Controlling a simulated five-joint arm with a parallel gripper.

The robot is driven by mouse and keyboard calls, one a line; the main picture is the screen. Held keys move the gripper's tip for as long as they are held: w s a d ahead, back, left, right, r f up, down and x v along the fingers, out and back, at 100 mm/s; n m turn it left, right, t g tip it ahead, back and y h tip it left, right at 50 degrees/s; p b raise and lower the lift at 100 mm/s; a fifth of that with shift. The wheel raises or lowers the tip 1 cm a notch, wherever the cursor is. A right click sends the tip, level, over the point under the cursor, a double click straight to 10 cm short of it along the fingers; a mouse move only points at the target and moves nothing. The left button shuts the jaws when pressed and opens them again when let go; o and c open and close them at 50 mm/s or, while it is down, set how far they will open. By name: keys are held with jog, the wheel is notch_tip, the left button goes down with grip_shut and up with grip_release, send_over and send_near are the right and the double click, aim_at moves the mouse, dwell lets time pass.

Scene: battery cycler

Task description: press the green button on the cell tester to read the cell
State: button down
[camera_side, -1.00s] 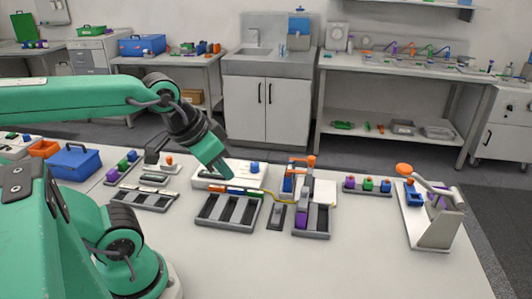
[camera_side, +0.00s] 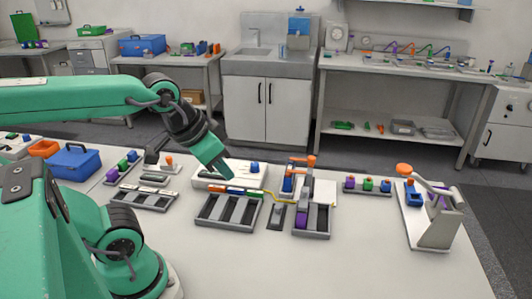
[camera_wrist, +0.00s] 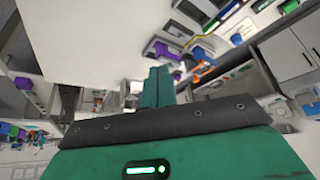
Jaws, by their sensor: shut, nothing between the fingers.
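My gripper (camera_side: 226,173) points down and to the right, with its tips at or just above a white box (camera_side: 205,183) on the bench in the side view. The box carries a blue piece on top and may be the cell tester. The green button cannot be made out; my fingers may cover part of the box top. In the wrist view my green fingers (camera_wrist: 158,87) are together with nothing between them. Whether the tips touch the box cannot be told.
A grey slotted tray (camera_side: 228,225) with coloured marks lies in front of the box. An orange-topped stand (camera_side: 303,175) is to its right. A row of coloured blocks (camera_side: 368,185) and an orange-knobbed lever device (camera_side: 432,228) stand farther right.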

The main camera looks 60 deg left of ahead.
jog(key=shift+w+r, duration=0.1)
dwell(0.3)
jog(key=w+a+r+g, duration=0.2)
jog(key=w+a+g, duration=0.1)
jog(key=w+a, duration=0.45)
jog(key=w+a+r+g, duration=0.2)
jog(key=w+a+g, duration=0.2)
jog(key=w+a, duration=0.4)
jog(key=s+a+f+g+h, duration=0.1)
jog(key=a+f+g+h, duration=0.1)
jog(key=a+f, duration=0.4)
jog(key=s+a+f+n+g+h, duration=0.1)
jog(key=a+f+h, duration=0.2)
jog(key=a+f, duration=0.4)
jog(key=a, duration=0.8)
jog(key=shift+a+g, duration=0.15)
jog(key=shift+g, duration=0.25)
jog(key=shift+f, duration=0.1)
jog(key=shift+f, duration=4.35)
